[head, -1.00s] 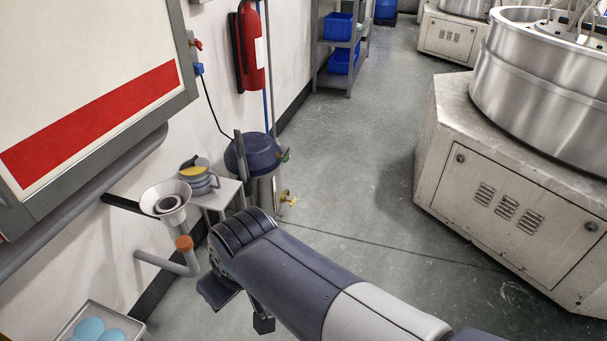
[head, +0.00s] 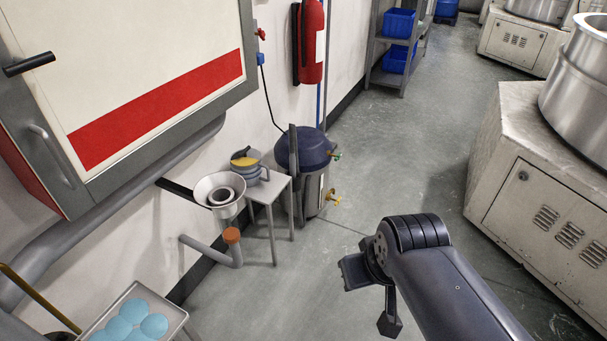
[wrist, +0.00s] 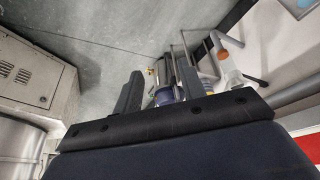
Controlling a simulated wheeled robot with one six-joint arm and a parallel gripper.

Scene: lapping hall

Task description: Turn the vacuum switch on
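I cannot say for sure which part is the vacuum switch. A dark blue-lidded tank (head: 306,150), perhaps the vacuum unit, stands on the floor by the wall. A black cable runs from it up to a small blue fitting (head: 260,59) on the wall, below a small red fitting (head: 261,34) beside the cabinet. My gripper (head: 368,299) is in front of the tank and to its right, apart from it, over bare floor. In the wrist view my gripper (wrist: 160,80) has its two fingers spread with nothing held, and the tank's blue lid (wrist: 164,96) shows between them.
A small table (head: 266,188) with a yellow-topped pot, a funnel (head: 220,190) and an orange-capped pipe (head: 232,237) stand left of the tank. A tray (head: 168,301) of blue discs is lower left. A fire extinguisher (head: 312,42) hangs above. A machine (head: 540,190) bounds the clear floor at right.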

